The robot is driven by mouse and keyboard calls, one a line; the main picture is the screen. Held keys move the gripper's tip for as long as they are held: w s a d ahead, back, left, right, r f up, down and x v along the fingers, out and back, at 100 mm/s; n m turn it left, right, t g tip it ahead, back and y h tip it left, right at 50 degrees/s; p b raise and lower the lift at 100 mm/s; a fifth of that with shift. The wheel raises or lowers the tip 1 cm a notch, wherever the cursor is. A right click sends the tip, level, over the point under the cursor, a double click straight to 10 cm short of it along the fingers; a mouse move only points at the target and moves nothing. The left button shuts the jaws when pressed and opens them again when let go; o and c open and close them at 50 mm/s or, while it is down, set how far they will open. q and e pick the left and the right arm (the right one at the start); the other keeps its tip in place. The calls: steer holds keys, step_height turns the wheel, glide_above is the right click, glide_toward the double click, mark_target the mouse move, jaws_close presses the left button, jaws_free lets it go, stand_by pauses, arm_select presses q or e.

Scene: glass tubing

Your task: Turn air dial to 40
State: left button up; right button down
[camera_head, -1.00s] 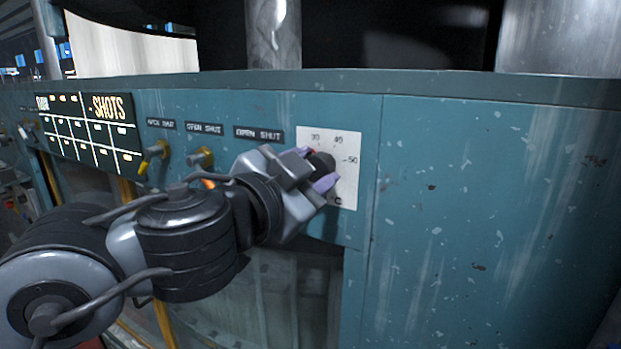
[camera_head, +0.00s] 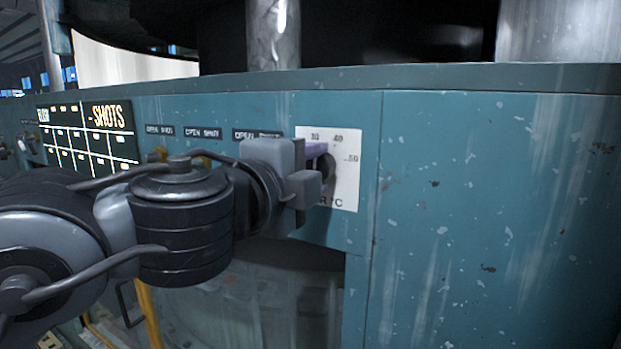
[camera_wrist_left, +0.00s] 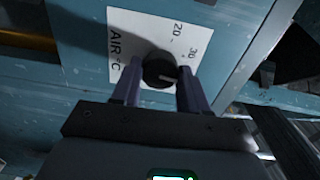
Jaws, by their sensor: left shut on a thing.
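The air dial (camera_head: 328,167) is a small dark round knob on a white scale plate (camera_head: 347,192) set in the blue-green panel. My left gripper (camera_head: 318,165) is shut on it, coming from the left and covering much of it. In the head view the marks 30, 40 and 50 show around the dial. In the left wrist view, the dial (camera_wrist_left: 158,70) sits between the two purplish fingers of my left gripper (camera_wrist_left: 160,80). Its white pointer line points right, past the 30 mark; the mark it faces is hidden by a finger. My right gripper is not in view.
A black SHOTS board (camera_head: 90,135) and small OPEN SHUT labels (camera_head: 203,132) are left of the dial. Yellowish valve knobs are partly behind my arm. The panel (camera_head: 480,200) right of the plate is flat and clear. A metal column (camera_head: 273,35) stands behind the top ledge.

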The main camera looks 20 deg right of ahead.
arm_select(q)
steer(key=m+b, duration=0.1)
steer(key=m, duration=0.2)
steer(key=shift+m, duration=0.4)
stand_by(0.4)
steer(key=o, duration=1.1)
steer(key=shift+c, duration=0.2)
steer(key=b+v, duration=0.4)
steer(key=v, duration=0.6)
steer(key=shift+s+a, duration=0.25)
steer(key=shift+s, duration=0.05)
